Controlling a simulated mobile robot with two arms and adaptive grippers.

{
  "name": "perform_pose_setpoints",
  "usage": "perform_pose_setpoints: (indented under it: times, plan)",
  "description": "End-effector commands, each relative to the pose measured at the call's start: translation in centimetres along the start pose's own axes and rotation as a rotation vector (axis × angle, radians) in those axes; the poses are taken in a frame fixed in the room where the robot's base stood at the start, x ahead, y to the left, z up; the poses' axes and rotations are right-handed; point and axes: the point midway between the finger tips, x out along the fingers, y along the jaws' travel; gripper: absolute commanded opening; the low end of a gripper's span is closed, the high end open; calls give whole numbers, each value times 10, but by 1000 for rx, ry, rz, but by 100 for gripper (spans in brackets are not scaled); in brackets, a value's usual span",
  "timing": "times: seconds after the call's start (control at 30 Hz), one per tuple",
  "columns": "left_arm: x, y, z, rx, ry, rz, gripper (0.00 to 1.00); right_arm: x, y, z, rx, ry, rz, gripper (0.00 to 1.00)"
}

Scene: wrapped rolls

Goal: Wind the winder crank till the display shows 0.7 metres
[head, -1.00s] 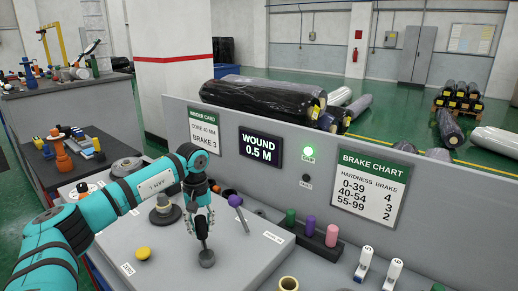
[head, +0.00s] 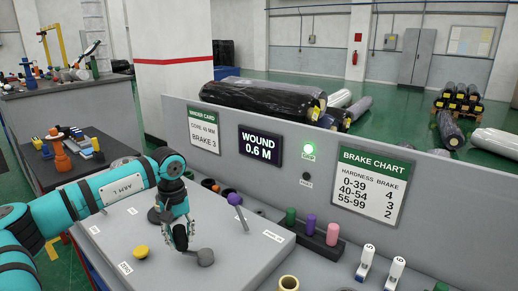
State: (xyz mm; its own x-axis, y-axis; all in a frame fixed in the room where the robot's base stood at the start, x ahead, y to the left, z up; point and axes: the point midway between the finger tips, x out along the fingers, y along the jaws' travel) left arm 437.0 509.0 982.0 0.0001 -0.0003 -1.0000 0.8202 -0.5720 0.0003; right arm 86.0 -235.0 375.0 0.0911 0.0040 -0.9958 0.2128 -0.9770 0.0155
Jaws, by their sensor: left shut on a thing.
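The display (head: 261,148) on the grey upright panel reads "WOUND 0.6 M". The winder crank (head: 205,257) is on the grey sloped console top, with its short grey arm pointing left from its round end. My left gripper (head: 181,238) points down and is shut on the crank's handle, which its fingers mostly hide. My right gripper is not in view.
A purple-knobbed lever (head: 235,199) stands just right of my left gripper. A yellow button (head: 140,252) is to its left. A green lamp (head: 308,148) glows beside the display. The brake chart (head: 368,188) is further right. A peg rack (head: 320,239) stands at the panel's foot.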

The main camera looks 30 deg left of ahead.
Motion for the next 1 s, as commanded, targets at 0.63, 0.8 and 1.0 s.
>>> perform_pose_setpoints:
  times: [0.63,0.8,1.0]
  plan:
    - [0,-8,33,1,-1,-1,9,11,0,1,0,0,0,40]
    - [1,-7,48,3,-1,-2,9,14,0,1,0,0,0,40]
    - [0,-6,53,0,-1,-1,9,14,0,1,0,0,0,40]
